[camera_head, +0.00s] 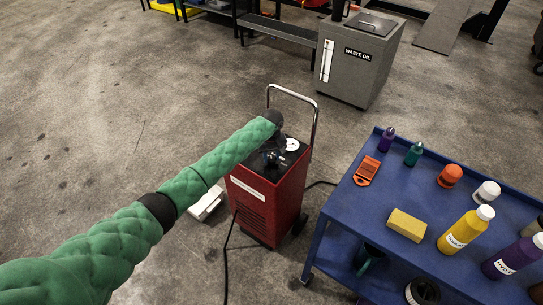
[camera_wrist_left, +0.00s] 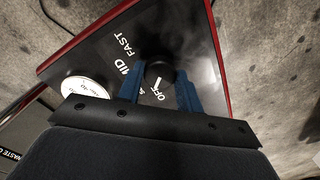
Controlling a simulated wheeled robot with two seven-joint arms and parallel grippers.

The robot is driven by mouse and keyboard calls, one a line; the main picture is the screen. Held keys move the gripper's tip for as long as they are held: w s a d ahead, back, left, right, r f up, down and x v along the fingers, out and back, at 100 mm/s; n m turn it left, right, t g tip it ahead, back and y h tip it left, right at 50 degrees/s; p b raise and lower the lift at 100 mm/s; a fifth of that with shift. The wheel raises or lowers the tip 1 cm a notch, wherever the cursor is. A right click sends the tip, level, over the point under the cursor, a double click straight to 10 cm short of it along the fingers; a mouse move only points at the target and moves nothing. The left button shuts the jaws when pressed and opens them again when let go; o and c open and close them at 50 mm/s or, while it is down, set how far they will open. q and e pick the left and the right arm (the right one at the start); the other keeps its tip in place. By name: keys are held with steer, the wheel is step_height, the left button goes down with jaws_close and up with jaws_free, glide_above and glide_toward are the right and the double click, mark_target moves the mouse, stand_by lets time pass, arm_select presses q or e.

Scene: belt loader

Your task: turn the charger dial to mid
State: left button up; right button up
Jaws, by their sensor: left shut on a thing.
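The charger (camera_head: 265,205) is a red box with a black top panel and a chrome handle, standing on the floor in the head view. Its dial (camera_wrist_left: 158,73) is a black knob with a white pointer mark, seen in the left wrist view. The pointer is directed at or close to the OFF label (camera_wrist_left: 160,96). The MID and FAST labels lie up and to the left, and another label is partly hidden by a finger. My left gripper (camera_wrist_left: 159,88) is shut on the dial, with one blue finger on each side. My right gripper is not in view.
A white round gauge (camera_wrist_left: 82,88) sits beside the dial on the panel. A blue cart (camera_head: 360,205) with bottles and a yellow sponge (camera_head: 407,225) stands close on the right. A grey waste oil bin (camera_head: 352,65) stands behind. Black cables run along the floor by the charger.

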arm_select(q)
steer(key=m, duration=0.3)
steer(key=shift+m, duration=0.4)
steer(key=m, duration=0.2)
steer(key=shift+m+p, duration=0.3)
steer(key=shift+m, duration=2.9)
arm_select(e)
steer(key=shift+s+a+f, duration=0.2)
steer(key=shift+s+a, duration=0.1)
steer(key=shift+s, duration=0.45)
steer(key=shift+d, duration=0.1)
